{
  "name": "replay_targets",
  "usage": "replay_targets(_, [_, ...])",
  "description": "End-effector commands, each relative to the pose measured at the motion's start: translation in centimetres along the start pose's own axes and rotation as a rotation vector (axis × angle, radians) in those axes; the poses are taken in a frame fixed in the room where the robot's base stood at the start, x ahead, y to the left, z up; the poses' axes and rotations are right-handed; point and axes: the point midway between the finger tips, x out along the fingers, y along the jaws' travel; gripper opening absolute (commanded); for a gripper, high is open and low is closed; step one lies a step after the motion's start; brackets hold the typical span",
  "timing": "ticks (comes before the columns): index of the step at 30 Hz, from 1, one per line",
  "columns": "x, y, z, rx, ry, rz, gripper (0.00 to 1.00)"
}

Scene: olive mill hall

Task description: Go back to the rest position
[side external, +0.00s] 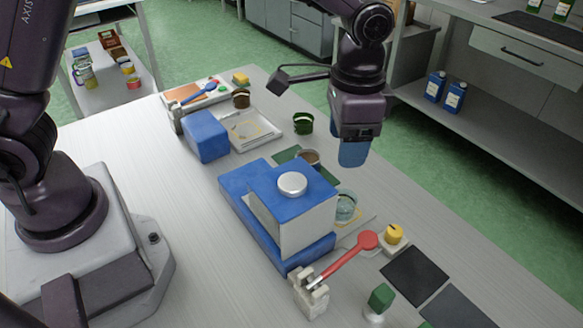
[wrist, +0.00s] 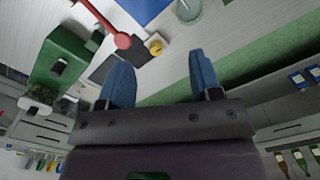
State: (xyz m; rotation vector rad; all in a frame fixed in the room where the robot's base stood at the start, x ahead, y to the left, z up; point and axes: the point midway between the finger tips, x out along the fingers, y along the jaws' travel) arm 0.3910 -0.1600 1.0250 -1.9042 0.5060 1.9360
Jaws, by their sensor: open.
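My gripper (side external: 353,152) hangs with its blue fingers pointing down, near the far edge of the pale work table (side external: 130,142), behind and to the right of the blue and white box with a silver knob. In the wrist view my gripper (wrist: 160,72) has its two blue fingers wide apart with nothing between them. Only one blue finger face shows clearly from the side. Its height above the table is hard to judge.
The blue and white box (side external: 308,226) stands mid-table, with a glass (side external: 346,206) beside it. A red-handled lever (side external: 347,256), yellow knob (side external: 394,233) and dark pads (side external: 414,274) lie in front. A blue block (side external: 206,137), tray (side external: 242,133) and green cup (side external: 303,123) stand farther back.

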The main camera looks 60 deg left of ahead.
Motion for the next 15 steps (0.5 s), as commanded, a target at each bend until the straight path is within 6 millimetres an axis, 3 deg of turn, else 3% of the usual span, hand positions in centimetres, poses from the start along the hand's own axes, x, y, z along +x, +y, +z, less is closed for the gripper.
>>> replay_targets(1, [-1.8,-0.8,1.9,-0.039,0.024,-0.007,0.58])
replay_targets(6, [-5.9,-2.6,8.2,-0.168,0.097,-0.026,0.58])
replay_targets(15, [-9.6,-3.7,19.2,-0.38,0.268,-0.055,0.58])
